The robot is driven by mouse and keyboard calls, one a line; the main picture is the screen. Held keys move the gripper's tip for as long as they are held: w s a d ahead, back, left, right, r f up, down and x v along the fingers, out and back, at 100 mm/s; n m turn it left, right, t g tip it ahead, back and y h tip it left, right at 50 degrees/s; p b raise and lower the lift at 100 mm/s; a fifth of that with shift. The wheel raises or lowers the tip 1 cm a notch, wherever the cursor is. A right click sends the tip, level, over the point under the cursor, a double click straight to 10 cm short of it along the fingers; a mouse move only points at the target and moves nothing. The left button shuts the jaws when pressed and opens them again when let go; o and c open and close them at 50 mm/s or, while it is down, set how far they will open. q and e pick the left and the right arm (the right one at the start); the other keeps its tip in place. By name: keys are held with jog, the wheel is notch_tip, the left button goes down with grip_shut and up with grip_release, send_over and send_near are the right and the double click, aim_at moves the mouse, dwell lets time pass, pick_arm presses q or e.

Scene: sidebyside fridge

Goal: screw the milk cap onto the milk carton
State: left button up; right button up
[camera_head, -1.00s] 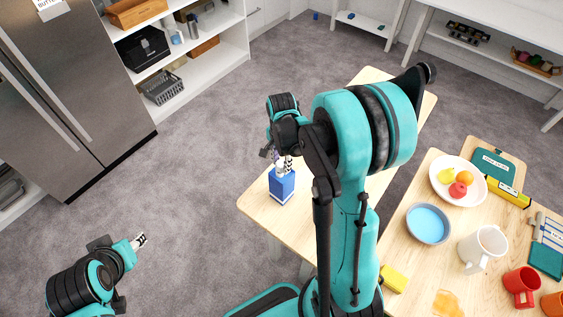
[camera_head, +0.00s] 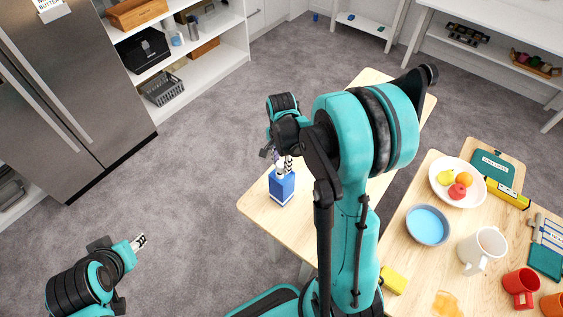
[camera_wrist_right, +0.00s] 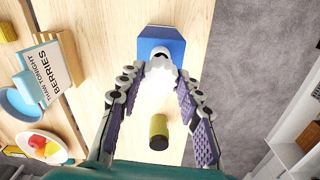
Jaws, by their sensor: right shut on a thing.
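The milk carton (camera_head: 282,188) is blue with a white band and stands upright near the left corner of the light wooden table. In the right wrist view the carton (camera_wrist_right: 161,44) is at the top, with the white milk cap (camera_wrist_right: 160,76) over its spout. My right gripper (camera_head: 283,165) is above the carton, its fingertips at the cap. In the right wrist view the right gripper (camera_wrist_right: 160,80) has its fingers shut on the cap from both sides. Whether the cap is seated on the spout cannot be told. My left gripper (camera_head: 139,242) is over the floor; its jaw state is too small to tell.
A yellow-green cylinder (camera_wrist_right: 158,132) stands on the table near the carton. The fridge (camera_head: 70,100) is at the left, with open floor between.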

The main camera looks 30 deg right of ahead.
jog(key=shift+f+b, duration=0.6)
jog(key=shift+f, duration=0.05)
jog(key=shift+r, duration=0.25)
jog(key=shift+r+p, duration=0.45)
jog(key=shift+f+b, duration=0.6)
jog(key=shift+f, duration=0.1)
dwell(0.6)
jog(key=shift+r, duration=0.15)
jog(key=shift+r+p, duration=0.4)
jog(key=shift+r, duration=0.15)
jog(key=shift+f, duration=0.1)
